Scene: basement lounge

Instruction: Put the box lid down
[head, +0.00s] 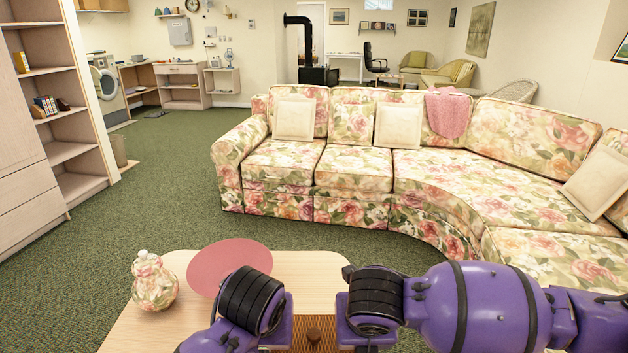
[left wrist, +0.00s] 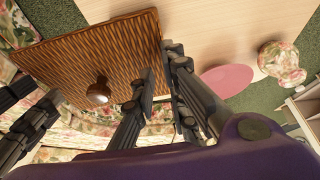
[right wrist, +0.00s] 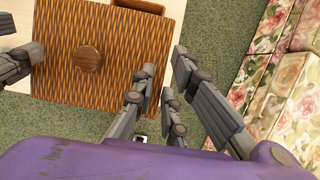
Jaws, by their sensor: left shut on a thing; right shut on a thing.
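The box lid (left wrist: 70,62) is a flat square with a brown striped, woven look and a round knob (right wrist: 89,58) in its middle. In the head view only a strip of the lid (head: 314,335) shows between my arms at the bottom edge. My left gripper (left wrist: 160,75) is shut on one edge of the lid. My right gripper (right wrist: 163,75) is shut on the opposite edge. The lid is over or close to the pale table (head: 150,325); the gap beneath it is hidden. A brown piece (right wrist: 150,6), perhaps the box, shows at the right wrist view's top edge.
A round pink mat (head: 205,265) and a floral lidded jar (head: 154,285) stand on the table's left part. A floral corner sofa (head: 355,185) lies beyond the table. Green carpet (head: 160,200) is clear to the left.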

